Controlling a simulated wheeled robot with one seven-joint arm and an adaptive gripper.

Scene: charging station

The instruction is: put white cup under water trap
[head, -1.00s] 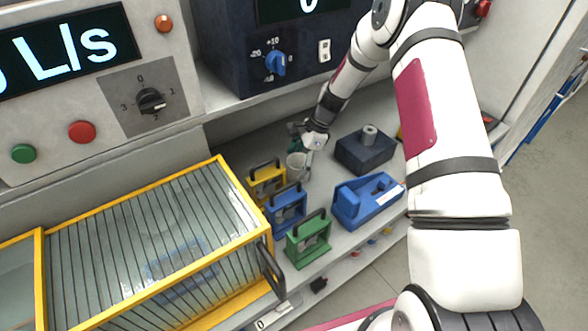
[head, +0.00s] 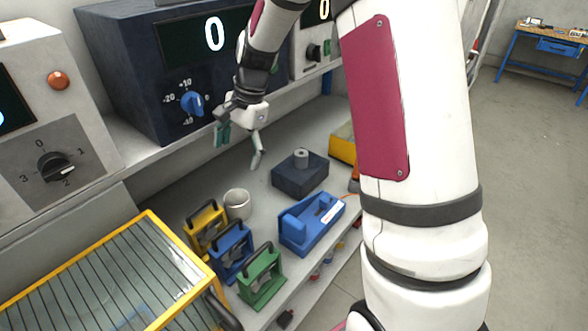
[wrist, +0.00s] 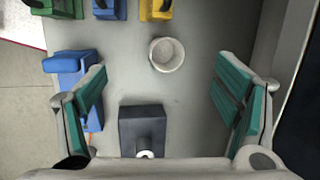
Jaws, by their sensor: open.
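The white cup (head: 237,204) stands upright on the grey lower shelf, just behind the yellow and blue handled blocks. It also shows from above, open and apparently empty, in the wrist view (wrist: 167,54). My gripper (head: 239,146) is open and empty, raised above the shelf behind the cup and apart from it. In the wrist view its teal-padded fingers (wrist: 162,88) are spread wide, with the cup beyond the fingertips. I cannot tell which thing is the water trap.
A dark block with a grey cylinder (head: 300,175) and a blue device (head: 311,223) stand right of the cup. Yellow (head: 205,227), blue (head: 231,249) and green (head: 261,276) handled blocks stand in front. A dark-blue display box (head: 125,60) stands on the upper ledge.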

